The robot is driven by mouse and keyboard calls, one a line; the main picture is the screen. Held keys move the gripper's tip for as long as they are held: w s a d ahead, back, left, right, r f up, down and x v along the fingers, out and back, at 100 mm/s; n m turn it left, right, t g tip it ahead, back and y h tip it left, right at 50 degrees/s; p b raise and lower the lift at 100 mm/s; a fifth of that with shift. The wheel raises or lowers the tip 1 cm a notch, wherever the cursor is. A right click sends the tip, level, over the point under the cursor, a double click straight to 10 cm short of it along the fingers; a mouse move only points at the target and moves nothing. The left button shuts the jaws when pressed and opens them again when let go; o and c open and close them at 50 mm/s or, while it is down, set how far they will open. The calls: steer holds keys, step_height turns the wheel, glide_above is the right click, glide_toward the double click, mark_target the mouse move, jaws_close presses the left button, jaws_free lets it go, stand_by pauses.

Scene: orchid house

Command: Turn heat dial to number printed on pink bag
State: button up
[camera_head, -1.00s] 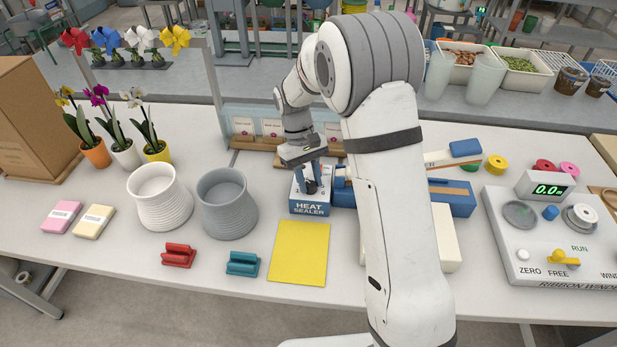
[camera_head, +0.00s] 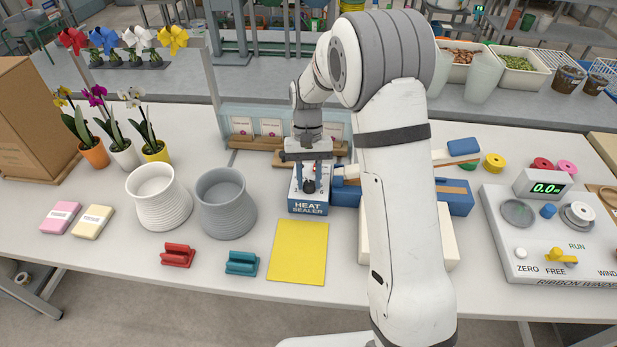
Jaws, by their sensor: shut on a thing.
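The heat sealer (camera_head: 308,206) is a blue box with a pale top, standing on the bench left of my arm. Its dark round dial (camera_head: 308,187) sits on the top face, with small marks around it that are too small to read. My gripper (camera_head: 309,180) points down over the box and is shut on the dial, a finger on each side. The pink bag (camera_head: 61,217) lies flat at the bench's left. Its white label carries print too small to read. A cream bag (camera_head: 93,221) lies beside it.
A white ribbed pot (camera_head: 158,198) and a grey pot (camera_head: 226,204) stand left of the sealer. A yellow sheet (camera_head: 299,252), a red clip (camera_head: 178,255) and a teal clip (camera_head: 241,263) lie in front. The ribbon winder (camera_head: 550,245) stands at right.

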steer(key=o, duration=1)
steer(key=shift+c, duration=0.2)
steer(key=v, duration=0.8)
steer(key=shift+b, duration=0.3)
steer(key=s+d+r+t, duration=0.3)
steer(key=s+d+r, duration=0.35)
steer(key=s, duration=0.45)
steer(key=s+d+t, duration=0.3)
steer(key=s+t, duration=0.1)
steer(key=s, duration=0.9)
steer(key=shift+s+d+t, duration=0.3)
steer(key=shift+s+d, duration=0.05)
steer(key=shift+s, duration=0.05)
